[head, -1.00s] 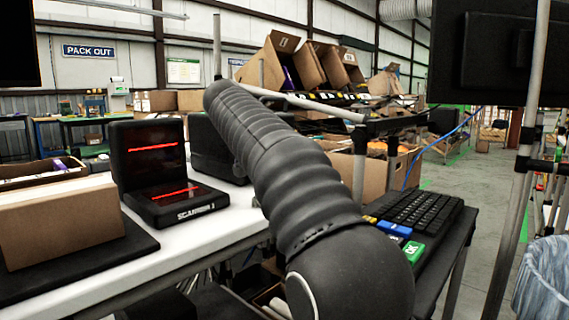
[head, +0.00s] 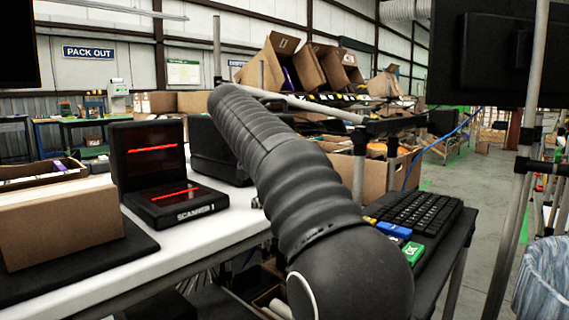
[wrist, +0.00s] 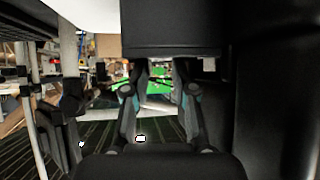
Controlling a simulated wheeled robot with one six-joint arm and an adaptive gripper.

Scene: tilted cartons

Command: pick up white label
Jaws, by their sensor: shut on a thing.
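My gripper (wrist: 159,72) shows in the wrist view, its two dark fingers reaching up to the front of a black box-shaped device (wrist: 175,30). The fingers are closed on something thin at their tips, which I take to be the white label. The label itself is not clearly visible; only a small pale patch shows between the tips. In the head view my own dark ribbed arm reaches across the middle, and my gripper is hidden behind it. A black device (head: 212,152) stands behind the arm there, partly covered.
On the white bench (head: 225,215) stand a black scanner (head: 160,175) with red lines and a brown carton (head: 62,225) on a black mat. A keyboard (head: 415,212) lies right of my arm. Tilted cartons (head: 290,65) sit on a rack behind. Open floor lies at right.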

